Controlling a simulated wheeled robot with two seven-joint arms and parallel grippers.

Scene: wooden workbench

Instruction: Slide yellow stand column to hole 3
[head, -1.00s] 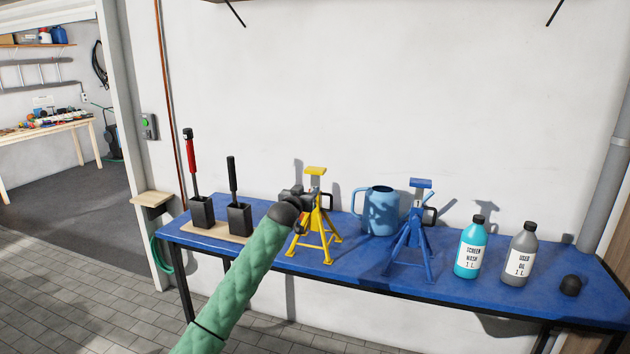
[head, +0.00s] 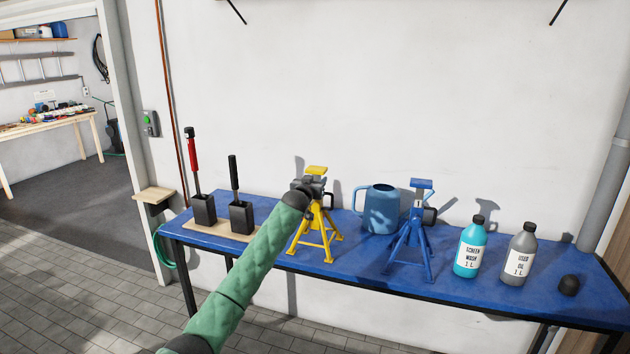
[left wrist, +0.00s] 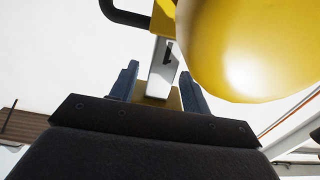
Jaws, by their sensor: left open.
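The yellow stand (head: 318,228) stands upright on the blue bench, its yellow top plate (head: 316,169) showing above my gripper. My left gripper (head: 314,187) is at the top of the stand, just below that plate, and hides most of the column in the head view. In the left wrist view the open fingers (left wrist: 158,88) stand on either side of the pale grey column (left wrist: 161,65), which carries a dark "1" mark. Contact cannot be told. A large yellow rounded part (left wrist: 250,45) is close to the wrist camera. My right gripper is not in view.
A blue stand (head: 412,235) and a blue jug (head: 381,210) are to the right on the bench (head: 350,265). Black holders with handles (head: 240,215) are on the left.

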